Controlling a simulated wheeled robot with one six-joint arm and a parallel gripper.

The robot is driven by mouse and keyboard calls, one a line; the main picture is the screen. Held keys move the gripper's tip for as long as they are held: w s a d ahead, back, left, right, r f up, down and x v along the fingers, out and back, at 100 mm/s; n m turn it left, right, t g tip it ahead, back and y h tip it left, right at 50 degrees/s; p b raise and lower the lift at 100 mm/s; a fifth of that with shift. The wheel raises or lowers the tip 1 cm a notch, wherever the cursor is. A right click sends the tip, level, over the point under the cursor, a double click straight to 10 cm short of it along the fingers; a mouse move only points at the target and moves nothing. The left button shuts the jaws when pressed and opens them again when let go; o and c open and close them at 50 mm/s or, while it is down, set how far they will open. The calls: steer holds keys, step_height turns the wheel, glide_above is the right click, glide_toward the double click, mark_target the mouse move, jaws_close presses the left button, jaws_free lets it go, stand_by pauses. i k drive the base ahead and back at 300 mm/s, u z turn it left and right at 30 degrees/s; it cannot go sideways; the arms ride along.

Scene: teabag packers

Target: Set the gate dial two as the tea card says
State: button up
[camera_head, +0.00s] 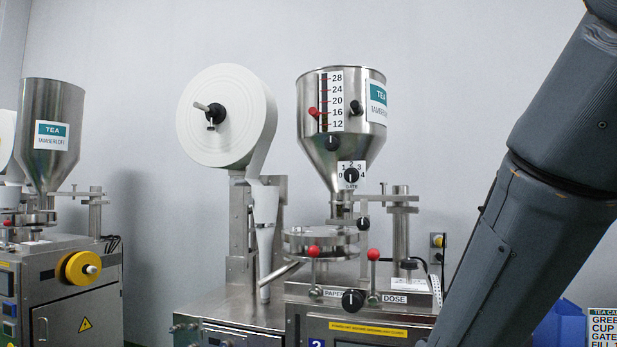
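The gate dial (351,175) is a black knob on a white plate with marks 0 to 4 and the word GATE. It sits at the bottom of the steel hopper (312,104) on the nearer machine, which has a blue 2 tag (317,344) on its front. I cannot tell for sure where the knob's pointer stands. The tea card (603,326) is at the lower right, cut off by the picture edge. It shows parts of lines reading GREE, CUP, GATE and FILL; the gate value is out of view. My gripper is out of view; only my arm shows at right.
A paper roll (230,115) stands left of the hopper. Two red-knobbed levers (373,255) and a black dose knob (353,300) are below the dial. A blue bin (562,325) is at lower right. Another machine (75,285) stands at left.

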mark_target(351, 175)
steer(key=k, duration=0.5)
steer(key=z, duration=1.35)
steer(key=i, duration=1.25)
steer(key=u, duration=1.9)
